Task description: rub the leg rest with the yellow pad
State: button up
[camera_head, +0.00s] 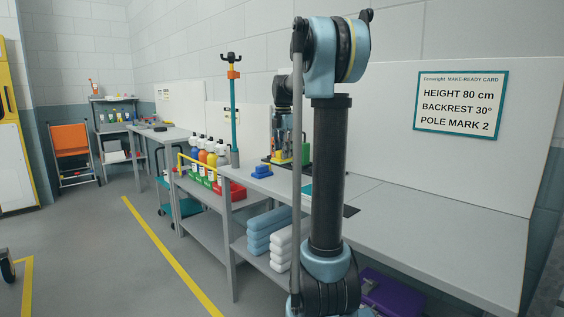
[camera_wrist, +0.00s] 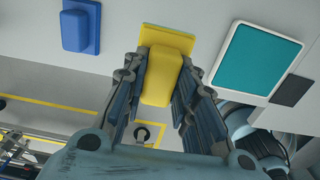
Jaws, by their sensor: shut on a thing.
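In the wrist view my gripper (camera_wrist: 166,66) is shut on the yellow pad (camera_wrist: 160,84), with one finger on each side of its block-shaped grip. The pad's wider yellow plate shows beyond the fingertips, over the grey bench top near its edge. I cannot tell whether it touches the bench. I cannot pick out a leg rest for certain. A teal panel with a pale border (camera_wrist: 258,60) lies right of the pad in the wrist view.
A blue pad (camera_wrist: 80,32) lies left of the yellow one; it also shows on the bench in the head view (camera_head: 262,172). A dark square (camera_wrist: 291,90) lies beside the teal panel. The right bench top (camera_head: 430,225) is clear.

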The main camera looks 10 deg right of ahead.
jog(key=shift+r, duration=0.15)
jog(key=o, duration=0.4)
jog(key=c, duration=0.3)
jog(key=shift+s, duration=0.1)
